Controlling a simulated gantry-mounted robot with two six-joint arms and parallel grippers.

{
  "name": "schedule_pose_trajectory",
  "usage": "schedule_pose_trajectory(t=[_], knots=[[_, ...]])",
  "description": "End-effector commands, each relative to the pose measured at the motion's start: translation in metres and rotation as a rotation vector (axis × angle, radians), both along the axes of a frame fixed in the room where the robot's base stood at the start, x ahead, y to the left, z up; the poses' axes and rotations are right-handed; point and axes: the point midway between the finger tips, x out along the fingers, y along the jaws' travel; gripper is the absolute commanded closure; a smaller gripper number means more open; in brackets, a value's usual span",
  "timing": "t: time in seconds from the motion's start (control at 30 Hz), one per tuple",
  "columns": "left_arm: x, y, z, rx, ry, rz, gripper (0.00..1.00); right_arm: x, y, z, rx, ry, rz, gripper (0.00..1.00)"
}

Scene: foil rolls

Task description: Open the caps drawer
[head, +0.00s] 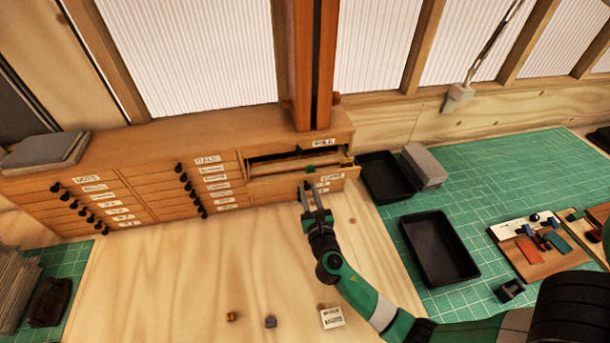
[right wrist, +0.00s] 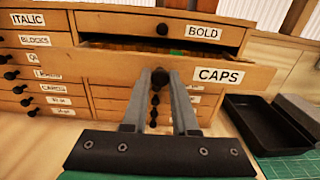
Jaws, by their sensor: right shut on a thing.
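The caps drawer (right wrist: 112,65), a wooden front with a "CAPS" label, is in the right stack of the cabinet (head: 225,150). In the head view the caps drawer (head: 345,174) stands out from the cabinet, pulled partly open, with some green and dark contents showing behind its front. My right gripper (right wrist: 160,78) is shut on the drawer's dark round knob (right wrist: 160,76); in the head view the right gripper (head: 314,196) reaches the drawer front from below. My left gripper is not in view.
Black trays (head: 388,177) (head: 438,248) and a grey block (head: 425,166) lie on the green mat (head: 480,185) at the right. Two small blocks (head: 232,316) (head: 270,321) and a white labelled card (head: 332,317) lie on the bench. The bench left of my right arm is mostly clear.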

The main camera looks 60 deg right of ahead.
Motion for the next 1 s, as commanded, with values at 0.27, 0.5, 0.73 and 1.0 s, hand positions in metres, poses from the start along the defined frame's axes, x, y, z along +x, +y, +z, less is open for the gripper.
schedule_pose_trajectory(t=[0.27, 0.5, 0.73, 1.0], knots=[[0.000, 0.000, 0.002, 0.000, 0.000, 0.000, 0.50, -0.004, 0.005, 0.000, -0.001, -0.002, 0.000, 1.00], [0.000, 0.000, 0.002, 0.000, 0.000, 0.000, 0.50, -0.004, 0.005, 0.000, -0.002, -0.001, 0.000, 0.57], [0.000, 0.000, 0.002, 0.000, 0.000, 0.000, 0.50, -0.004, 0.005, 0.000, -0.002, -0.001, 0.000, 0.44], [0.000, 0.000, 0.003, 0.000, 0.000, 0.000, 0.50, -0.011, 0.016, -0.001, -0.001, 0.001, 0.003, 0.44]])
